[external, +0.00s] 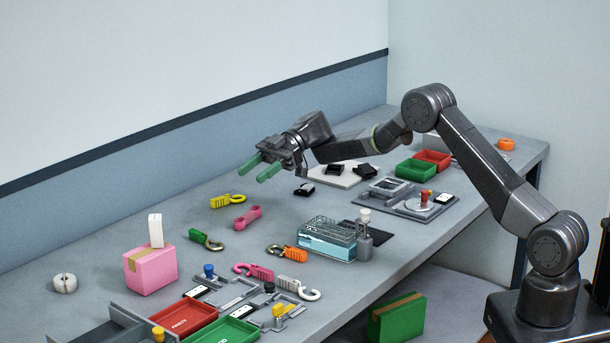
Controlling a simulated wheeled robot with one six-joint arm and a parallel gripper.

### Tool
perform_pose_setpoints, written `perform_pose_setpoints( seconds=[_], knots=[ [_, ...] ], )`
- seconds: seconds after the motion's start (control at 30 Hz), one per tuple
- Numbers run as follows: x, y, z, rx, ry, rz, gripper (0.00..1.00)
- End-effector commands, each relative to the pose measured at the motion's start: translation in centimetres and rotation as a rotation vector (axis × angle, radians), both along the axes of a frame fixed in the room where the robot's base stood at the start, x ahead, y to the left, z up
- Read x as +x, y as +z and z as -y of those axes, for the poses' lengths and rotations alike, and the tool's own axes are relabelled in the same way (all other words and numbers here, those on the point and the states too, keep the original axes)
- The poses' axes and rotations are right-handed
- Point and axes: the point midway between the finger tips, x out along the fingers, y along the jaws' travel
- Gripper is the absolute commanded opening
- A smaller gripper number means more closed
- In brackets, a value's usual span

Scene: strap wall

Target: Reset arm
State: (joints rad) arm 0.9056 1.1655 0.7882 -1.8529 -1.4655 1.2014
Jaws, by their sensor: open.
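My gripper (262,167) is open and empty, with two green fingers apart. It hangs in the air over the far side of the grey bench (405,262), pointing left. My arm stretches from its base at the lower right, up over an elbow and down to the wrist. Below and left of the gripper, a yellow hook strap (227,201) and a pink strap link (247,217) lie on the bench. The gripper appears apart from both.
A pink box (150,271) with a white block on top stands at left. A clear teal case (327,240) sits mid-bench. Red (187,317) and green (222,334) trays are in front; further small trays (416,169) stand behind. A green box (396,317) sits below the bench edge.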

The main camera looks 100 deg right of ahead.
Motion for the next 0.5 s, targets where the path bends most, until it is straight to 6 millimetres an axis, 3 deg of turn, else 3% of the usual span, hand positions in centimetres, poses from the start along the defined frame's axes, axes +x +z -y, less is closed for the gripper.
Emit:
perform_pose_setpoints(
  seconds=[0.37, 0.5],
  knots=[
    [-7.2, -1.3, 2.4, 0.002, 0.109, 0.0, 0.49],
    [-7.3, -3.4, 2.3, 0.004, 0.115, -0.002, 0.49]
  ],
)
